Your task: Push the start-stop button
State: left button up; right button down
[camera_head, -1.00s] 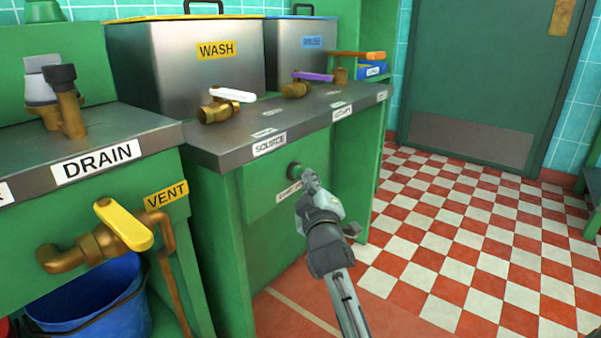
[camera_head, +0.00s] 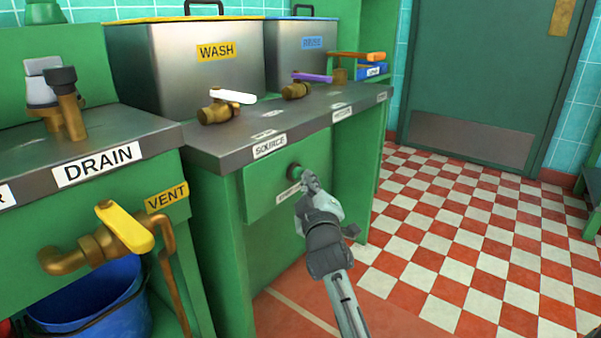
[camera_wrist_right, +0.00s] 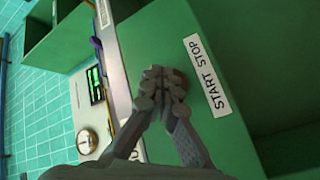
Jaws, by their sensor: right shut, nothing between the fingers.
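The start-stop button (camera_head: 293,169) is a small round knob on the green front panel under the counter edge, with green showing on its face. The START STOP label (camera_wrist_right: 207,75) is beside it in the right wrist view, where the fingers mostly hide the button (camera_wrist_right: 180,78). My right gripper (camera_head: 309,178) is shut and empty, its tips at the button; whether they touch it I cannot tell. The closed fingertips also show in the right wrist view (camera_wrist_right: 160,82). My left gripper is not in view.
The counter (camera_head: 240,140) above holds a white-handled valve (camera_head: 225,105), a purple-handled valve (camera_head: 300,88) and the WASH tank (camera_head: 190,75). A yellow VENT valve (camera_head: 122,228) juts out at left. The checkered floor (camera_head: 460,240) at right is clear.

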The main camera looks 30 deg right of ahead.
jog(key=shift+s+d, duration=0.2)
jog(key=shift+s, duration=0.35)
jog(key=s+d+p, duration=0.2)
jog(key=s+p, duration=0.1)
jog(key=s, duration=0.2)
jog(key=shift+s+d, duration=0.2)
jog(key=shift+s, duration=0.1)
